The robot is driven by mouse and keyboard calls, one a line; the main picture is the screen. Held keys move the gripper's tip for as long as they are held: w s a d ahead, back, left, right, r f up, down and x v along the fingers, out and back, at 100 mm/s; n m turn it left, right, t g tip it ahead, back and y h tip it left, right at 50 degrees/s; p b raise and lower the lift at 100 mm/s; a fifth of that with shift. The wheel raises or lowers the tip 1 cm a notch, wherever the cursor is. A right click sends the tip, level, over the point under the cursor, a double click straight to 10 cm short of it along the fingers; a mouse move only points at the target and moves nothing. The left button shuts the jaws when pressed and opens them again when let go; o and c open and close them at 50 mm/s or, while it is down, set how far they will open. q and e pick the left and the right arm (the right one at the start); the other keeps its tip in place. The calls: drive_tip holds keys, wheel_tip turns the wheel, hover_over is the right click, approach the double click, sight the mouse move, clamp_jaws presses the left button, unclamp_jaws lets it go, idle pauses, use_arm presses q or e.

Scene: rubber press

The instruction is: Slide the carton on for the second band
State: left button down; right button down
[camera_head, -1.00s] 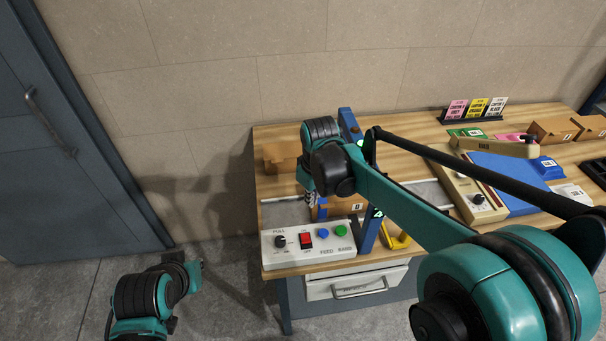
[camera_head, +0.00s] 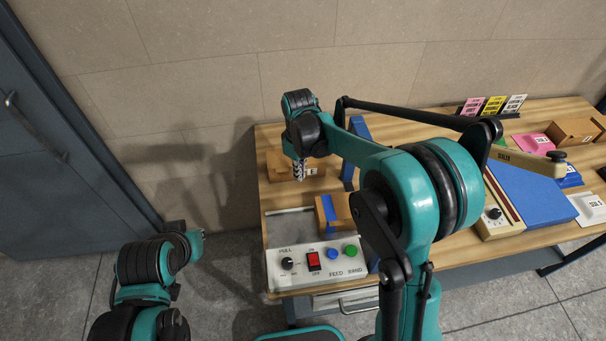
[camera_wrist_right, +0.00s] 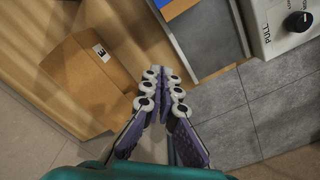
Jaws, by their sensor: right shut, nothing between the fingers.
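The carton (camera_head: 341,207) is brown with a blue band (camera_head: 329,208) around it near its left end. It lies behind the control panel (camera_head: 318,262), partly hidden by my right arm. The carton also seems to show in the right wrist view as a small brown and blue corner at the top edge. My right gripper (camera_head: 299,170) is shut and empty, behind and left of the banded carton and apart from it. In the right wrist view its fingertips (camera_wrist_right: 161,76) meet. My left arm is at lower left; its gripper does not show.
Another brown carton (camera_head: 281,167), labelled E in the right wrist view (camera_wrist_right: 88,75), stands by the right gripper. A blue post (camera_head: 356,135) rises behind the banded carton. A sealer with a blue bed (camera_head: 518,190) and other cartons lie right. Bare floor is left.

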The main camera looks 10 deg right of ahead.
sight(316, 198)
wheel_tip(316, 198, down, 8)
drive_tip(key=shift+r+b, duration=0.15)
drive_tip(key=shift+b, duration=0.6)
drive_tip(key=shift+s+d+f, duration=0.25)
drive_tip(key=shift+s+d, duration=1.05)
drive_tip(key=shift+s, duration=0.05)
drive_tip(key=shift+d, duration=0.1)
drive_tip(key=shift+s, duration=0.1)
drive_tip(key=shift+s+d+b, duration=0.4)
drive_tip(key=shift+s+d, duration=0.3)
drive_tip(key=shift+d, duration=0.05)
